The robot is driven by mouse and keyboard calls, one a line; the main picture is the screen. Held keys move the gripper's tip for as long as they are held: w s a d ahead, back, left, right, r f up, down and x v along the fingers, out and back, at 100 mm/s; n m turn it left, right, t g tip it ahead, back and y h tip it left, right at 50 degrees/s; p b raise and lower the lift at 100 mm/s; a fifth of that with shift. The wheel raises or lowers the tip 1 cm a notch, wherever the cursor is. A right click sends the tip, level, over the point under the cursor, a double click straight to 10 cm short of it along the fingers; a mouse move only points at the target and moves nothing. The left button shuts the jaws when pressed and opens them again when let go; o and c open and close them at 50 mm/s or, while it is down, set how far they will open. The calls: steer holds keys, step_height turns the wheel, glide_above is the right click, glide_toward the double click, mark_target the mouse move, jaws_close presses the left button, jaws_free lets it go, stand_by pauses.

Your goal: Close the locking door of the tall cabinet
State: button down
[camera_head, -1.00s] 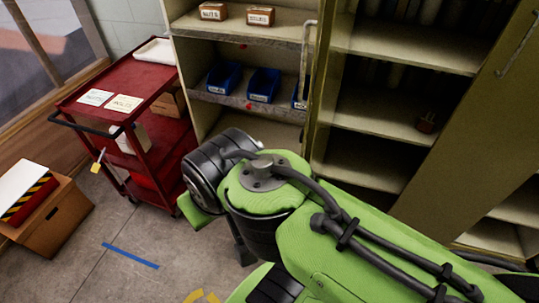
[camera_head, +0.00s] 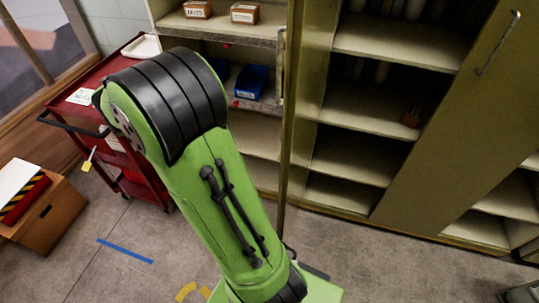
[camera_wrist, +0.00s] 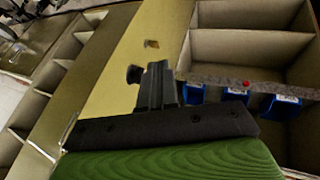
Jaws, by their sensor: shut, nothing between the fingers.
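The tall cabinet's open shelves (camera_head: 375,105) fill the middle of the head view. A wide olive door panel (camera_head: 445,130) with a bar handle (camera_head: 498,42) slants across their right side. Another panel (camera_head: 291,110), seen nearly edge-on with a handle (camera_head: 281,65), stands at their left. I cannot tell which panel is the locking door. My gripper (camera_wrist: 158,85) shows in the wrist view, shut and empty, in front of a pale yellow panel (camera_wrist: 125,65) with a small brass-coloured piece (camera_wrist: 152,43). Contact is unclear. My arm hides the gripper in the head view.
Left shelves hold labelled boxes (camera_head: 244,13) and blue bins (camera_head: 251,81); bins also show in the wrist view (camera_wrist: 236,95). A red cart (camera_head: 80,75) is partly behind my arm. A cardboard box (camera_head: 48,222) is at lower left. Floor before the cabinet (camera_head: 375,260) is clear.

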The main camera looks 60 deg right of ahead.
steer(key=s+d+f+m+g+b, duration=0.1)
steer(key=s+d+f+b, duration=0.2)
steer(key=s+d+f, duration=0.3)
steer(key=s+f, duration=0.3)
steer(key=shift+s+d+m, duration=0.15)
steer(key=shift+d+m, duration=0.1)
steer(key=shift+m, duration=0.15)
